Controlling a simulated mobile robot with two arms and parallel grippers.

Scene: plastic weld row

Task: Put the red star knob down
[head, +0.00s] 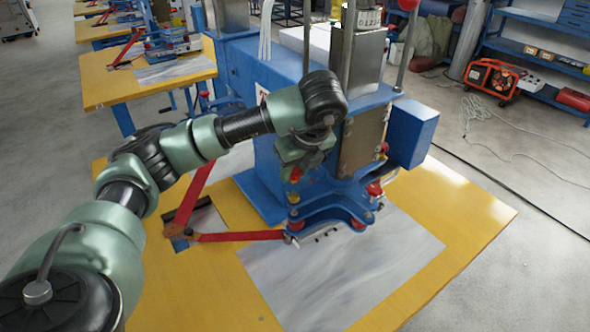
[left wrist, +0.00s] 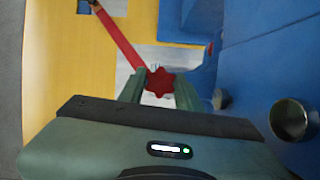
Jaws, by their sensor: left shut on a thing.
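My left gripper (head: 297,168) reaches in from the left and points down in front of the blue welding machine (head: 268,150). It is shut on the red star knob (left wrist: 158,82), which sits between the two green fingertips in the left wrist view. In the head view only a small red part of the knob (head: 295,173) shows below the gripper. The knob is above the machine's blue lower bracket (head: 325,207); I cannot tell whether it touches anything there. My right gripper is not in view.
Other red knobs (head: 375,189) sit on the bracket. A red bar (head: 240,237) runs left from it, over the yellow table (head: 190,295). A grey sheet (head: 340,275) lies bare in front. A blue box (head: 413,132) juts out at the machine's right.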

